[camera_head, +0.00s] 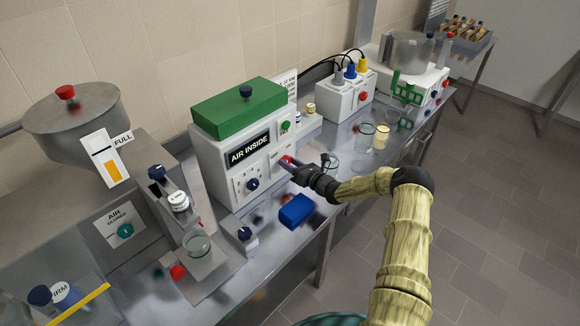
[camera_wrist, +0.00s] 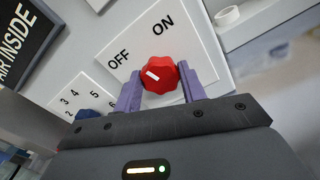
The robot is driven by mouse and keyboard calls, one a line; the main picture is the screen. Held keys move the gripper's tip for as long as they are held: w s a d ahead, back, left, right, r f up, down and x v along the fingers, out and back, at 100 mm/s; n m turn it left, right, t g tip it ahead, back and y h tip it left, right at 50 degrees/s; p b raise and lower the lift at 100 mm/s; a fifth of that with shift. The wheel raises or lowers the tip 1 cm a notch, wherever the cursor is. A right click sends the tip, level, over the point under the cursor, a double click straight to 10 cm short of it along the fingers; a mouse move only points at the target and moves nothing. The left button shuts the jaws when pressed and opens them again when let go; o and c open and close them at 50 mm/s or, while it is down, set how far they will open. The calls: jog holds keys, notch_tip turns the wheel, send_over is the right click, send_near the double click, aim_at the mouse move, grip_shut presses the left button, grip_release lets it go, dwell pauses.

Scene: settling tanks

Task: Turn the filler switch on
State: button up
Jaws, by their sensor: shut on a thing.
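The white box with a green lid and an "AIR INSIDE" sign (camera_head: 212,165) stands on the bench. Its front bears a red switch knob (camera_wrist: 160,75) beside a plate lettered OFF and ON. The knob's white mark sits on its left side, toward OFF rather than ON. My gripper (camera_wrist: 161,88) is shut on this knob, with one purple finger on each side. In the head view my gripper (camera_head: 290,164) reaches the box's front right, and a little of the red knob shows there.
A dark blue knob (camera_head: 252,184) with a numbered dial is left of the red knob. A blue block (camera_head: 296,210) lies on the bench below my gripper. Glass beakers (camera_head: 364,136) stand to the right. A steel hopper (camera_head: 75,122) is at the left. The floor at right is clear.

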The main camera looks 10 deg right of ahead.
jog(key=m+b, duration=0.1)
jog(key=m, duration=0.2)
jog(key=m+b, duration=0.1)
jog(key=m, duration=0.3)
jog(key=m+b, duration=0.1)
jog(key=m, duration=0.2)
jog(key=shift+d+f, duration=0.2)
jog(key=shift+f, duration=0.05)
jog(key=shift+m, duration=0.3)
jog(key=o, duration=1)
jog(key=shift+r, duration=0.1)
jog(key=b+v, duration=0.3)
jog(key=v, duration=1.4)
jog(key=shift+s+d, duration=0.1)
jog(key=shift+d, duration=0.15)
